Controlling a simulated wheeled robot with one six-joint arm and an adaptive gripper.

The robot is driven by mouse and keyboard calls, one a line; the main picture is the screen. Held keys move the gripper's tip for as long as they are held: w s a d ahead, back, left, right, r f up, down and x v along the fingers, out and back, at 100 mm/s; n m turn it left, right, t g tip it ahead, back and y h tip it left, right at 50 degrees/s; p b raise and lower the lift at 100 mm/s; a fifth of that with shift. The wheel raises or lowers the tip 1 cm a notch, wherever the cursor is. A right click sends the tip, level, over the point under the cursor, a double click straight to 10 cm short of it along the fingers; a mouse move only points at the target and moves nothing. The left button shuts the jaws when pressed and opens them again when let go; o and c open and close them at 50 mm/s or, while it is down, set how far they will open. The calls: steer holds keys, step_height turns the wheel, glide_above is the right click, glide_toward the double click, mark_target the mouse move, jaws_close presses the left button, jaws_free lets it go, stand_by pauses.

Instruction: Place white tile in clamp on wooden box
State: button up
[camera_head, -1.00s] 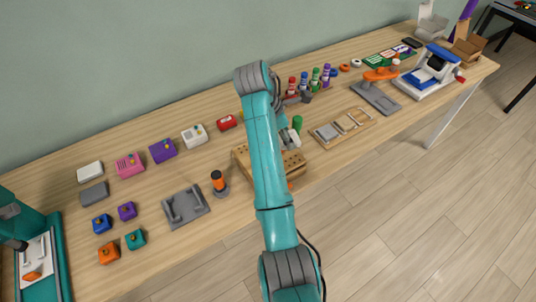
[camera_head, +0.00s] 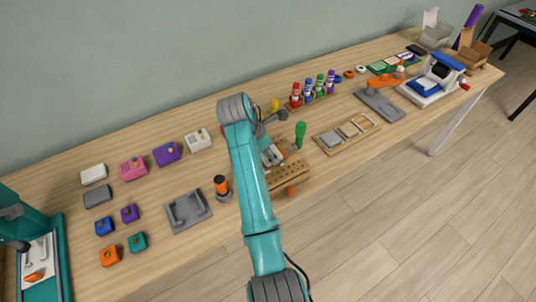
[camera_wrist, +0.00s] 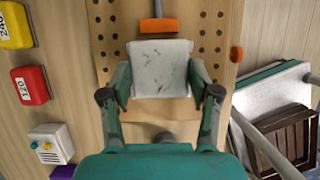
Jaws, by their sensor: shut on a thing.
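My gripper (camera_wrist: 160,91) is shut on the white tile (camera_wrist: 160,66), a pale square plate with dark specks, in the wrist view. Its fingers hold the tile's left and right edges. The tile is over the wooden box (camera_wrist: 103,42), which has rows of dark holes. The clamp's orange bar (camera_wrist: 157,25) on a grey shaft lies right at the tile's far edge; I cannot tell whether they touch. In the head view my gripper (camera_head: 272,156) is over the wooden box (camera_head: 287,179), partly hidden by my arm.
In the wrist view a yellow block (camera_wrist: 14,27), a red block (camera_wrist: 31,86) and a white box (camera_wrist: 51,143) lie left. In the head view a green cylinder (camera_head: 300,135) stands right behind the wooden box, and a black-and-orange cylinder (camera_head: 221,188) stands left.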

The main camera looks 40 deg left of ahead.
steer(key=shift+f, duration=0.8)
steer(key=o, duration=1.1)
steer(key=shift+f, duration=0.1)
steer(key=shift+o, duration=0.2)
